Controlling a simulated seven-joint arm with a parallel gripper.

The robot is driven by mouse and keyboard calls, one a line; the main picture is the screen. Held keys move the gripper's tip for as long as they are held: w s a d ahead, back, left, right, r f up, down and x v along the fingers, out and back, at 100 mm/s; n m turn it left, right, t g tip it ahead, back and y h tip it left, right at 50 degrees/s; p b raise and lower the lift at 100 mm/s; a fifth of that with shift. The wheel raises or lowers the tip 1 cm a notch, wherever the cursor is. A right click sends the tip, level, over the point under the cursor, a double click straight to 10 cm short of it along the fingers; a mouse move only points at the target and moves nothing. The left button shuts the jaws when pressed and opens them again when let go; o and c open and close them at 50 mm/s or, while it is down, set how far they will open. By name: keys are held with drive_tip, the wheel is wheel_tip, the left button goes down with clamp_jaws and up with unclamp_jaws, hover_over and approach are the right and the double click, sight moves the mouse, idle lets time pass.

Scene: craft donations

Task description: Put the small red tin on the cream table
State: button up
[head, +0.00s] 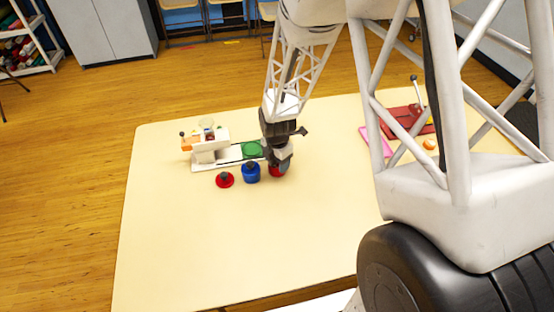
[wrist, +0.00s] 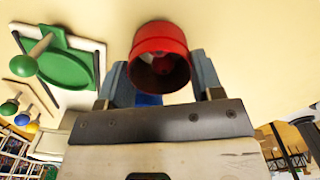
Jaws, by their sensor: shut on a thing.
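The small red tin (wrist: 160,42) is between the two fingers of my gripper (wrist: 162,78) in the wrist view, its hollow end turned toward the camera. In the head view only a little of the red tin (head: 276,172) shows under my gripper (head: 280,164), which is shut on it. The tin is low over the cream table (head: 200,255), right of the blue pot; I cannot tell whether it touches the surface.
Left of my gripper are a blue knobbed pot (head: 251,174) and a red knobbed disc (head: 224,181). Behind them is a white tray (head: 205,166) with a green piece (head: 252,149). A dark red item (head: 398,121) lies at the right. The table's front left is clear.

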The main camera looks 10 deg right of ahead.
drive_tip(key=shift+f, duration=0.25)
drive_tip(key=o, duration=0.9)
drive_tip(key=shift+c, duration=0.2)
drive_tip(key=shift+r, duration=0.15)
wheel_tip(320, 180, up, 7)
drive_tip(key=shift+r, duration=0.15)
idle(0.7)
idle(0.5)
